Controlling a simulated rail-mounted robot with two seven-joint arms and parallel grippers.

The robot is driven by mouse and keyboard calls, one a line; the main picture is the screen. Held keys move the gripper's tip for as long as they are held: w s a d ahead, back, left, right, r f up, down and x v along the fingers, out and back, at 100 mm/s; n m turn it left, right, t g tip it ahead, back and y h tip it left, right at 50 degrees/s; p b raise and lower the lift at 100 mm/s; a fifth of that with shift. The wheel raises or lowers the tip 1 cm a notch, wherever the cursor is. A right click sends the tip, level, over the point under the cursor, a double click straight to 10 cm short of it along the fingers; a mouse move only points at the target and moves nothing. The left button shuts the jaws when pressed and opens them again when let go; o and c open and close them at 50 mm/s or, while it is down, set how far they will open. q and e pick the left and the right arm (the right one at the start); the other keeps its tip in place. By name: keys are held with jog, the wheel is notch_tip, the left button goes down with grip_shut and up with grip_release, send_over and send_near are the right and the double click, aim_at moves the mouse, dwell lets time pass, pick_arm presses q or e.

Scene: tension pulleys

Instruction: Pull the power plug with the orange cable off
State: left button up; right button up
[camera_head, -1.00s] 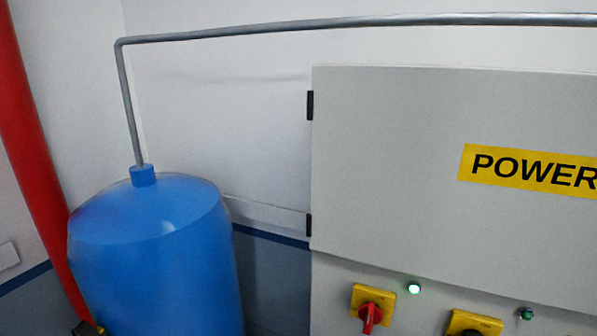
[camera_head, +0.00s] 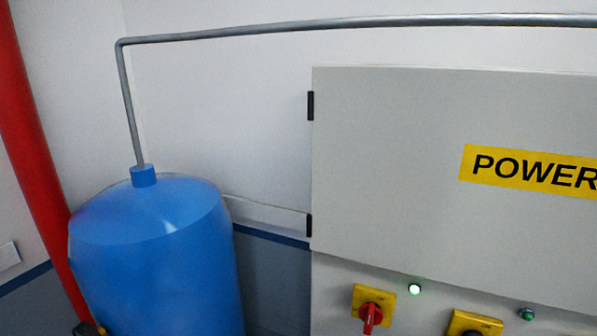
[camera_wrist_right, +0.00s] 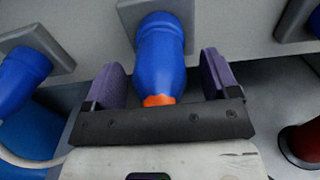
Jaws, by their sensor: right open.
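The blue power plug (camera_wrist_right: 160,50) shows in the right wrist view, seated in a grey socket on the panel. An orange part (camera_wrist_right: 159,100) shows at its lower end, and the rest of its cable is hidden behind the gripper body. My right gripper (camera_wrist_right: 163,75) is open, with one purple finger on each side of the plug. A gap shows between the plug and each finger. My left gripper is in neither view, and the head view shows neither the plug nor my right gripper.
A second blue plug (camera_wrist_right: 22,75) with a pale cable (camera_wrist_right: 30,162) sits at left in the wrist view. A red object (camera_wrist_right: 302,142) is at right.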

jog(key=shift+w+d+f, duration=0.15)
jog(key=shift+d+f, duration=0.15)
jog(key=shift+d, duration=0.15)
jog(key=shift+c, duration=0.3)
jog(key=c, duration=1.1)
jog(key=shift+c, duration=0.2)
jog(key=shift+a+r, duration=0.1)
jog(key=shift+a, duration=0.05)
